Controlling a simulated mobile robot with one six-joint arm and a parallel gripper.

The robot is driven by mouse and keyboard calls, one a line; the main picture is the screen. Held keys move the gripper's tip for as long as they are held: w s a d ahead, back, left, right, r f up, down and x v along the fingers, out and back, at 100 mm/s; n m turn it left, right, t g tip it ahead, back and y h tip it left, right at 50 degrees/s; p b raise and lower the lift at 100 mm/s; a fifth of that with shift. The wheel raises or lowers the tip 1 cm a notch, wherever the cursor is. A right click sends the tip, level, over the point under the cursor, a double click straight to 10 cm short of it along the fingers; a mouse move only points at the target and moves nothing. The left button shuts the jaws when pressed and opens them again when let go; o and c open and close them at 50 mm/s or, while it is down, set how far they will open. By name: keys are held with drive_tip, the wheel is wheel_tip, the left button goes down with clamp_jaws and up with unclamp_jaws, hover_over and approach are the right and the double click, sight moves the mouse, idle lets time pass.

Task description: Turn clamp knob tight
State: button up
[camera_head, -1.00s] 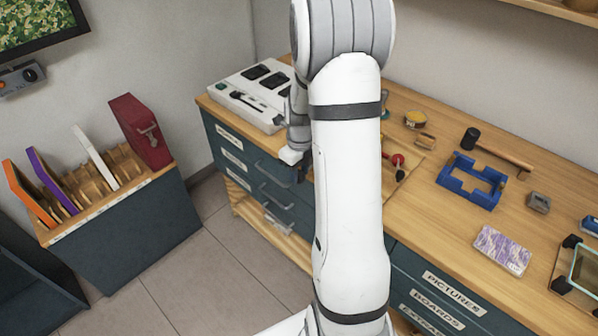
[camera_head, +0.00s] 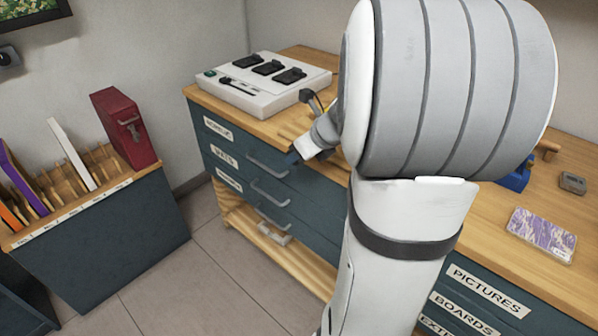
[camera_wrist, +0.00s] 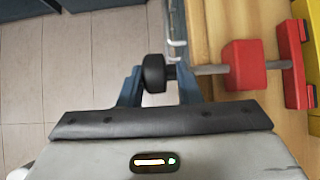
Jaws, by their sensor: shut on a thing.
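In the wrist view, a black clamp knob (camera_wrist: 154,73) sits between the two blue fingers of my gripper (camera_wrist: 160,78), which is shut on it. A grey metal rod (camera_wrist: 210,69) runs right from the knob into a red block (camera_wrist: 244,65) of the clamp. Another red clamp part (camera_wrist: 295,65) stands further right. In the head view my gripper (camera_head: 294,157) is at the bench's front edge, above the drawer fronts. My arm hides the clamp there.
The wooden bench (camera_head: 318,62) has labelled drawers with handles (camera_head: 268,168) below. A white device with black pads (camera_head: 262,82) stands at its left end. A purple patterned block (camera_head: 541,235) lies to the right.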

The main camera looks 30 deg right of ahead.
drive_tip(key=t+b, duration=0.2)
drive_tip(key=b, duration=0.3)
drive_tip(key=f+t+y+b, duration=0.1)
drive_tip(key=t+b, duration=0.1)
drive_tip(key=b, duration=0.3)
drive_tip(key=f+t+y+b, duration=0.1)
drive_tip(key=b, duration=0.4)
drive_tip(key=shift+s+a+f+t, duration=0.1)
drive_tip(key=shift+s+f+t, duration=0.1)
drive_tip(key=shift+s+t, duration=0.2)
drive_tip(key=t+y+b, duration=0.1)
drive_tip(key=t+b, duration=0.1)
drive_tip(key=b, duration=0.3)
drive_tip(key=shift+r+t+y+b, duration=0.1)
drive_tip(key=shift+t+y+b, duration=0.2)
drive_tip(key=shift+t+b, duration=0.15)
drive_tip(key=shift+r+b, duration=0.15)
drive_tip(key=shift+b, duration=0.15)
drive_tip(key=o, duration=0.8)
drive_tip(key=shift+s+a+r, duration=0.1)
drive_tip(key=shift+a, duration=0.05)
drive_tip(key=shift+c, duration=0.2)
drive_tip(key=shift+r+t, duration=0.1)
drive_tip(key=shift+t, duration=0.15)
drive_tip(key=shift+d, duration=0.2)
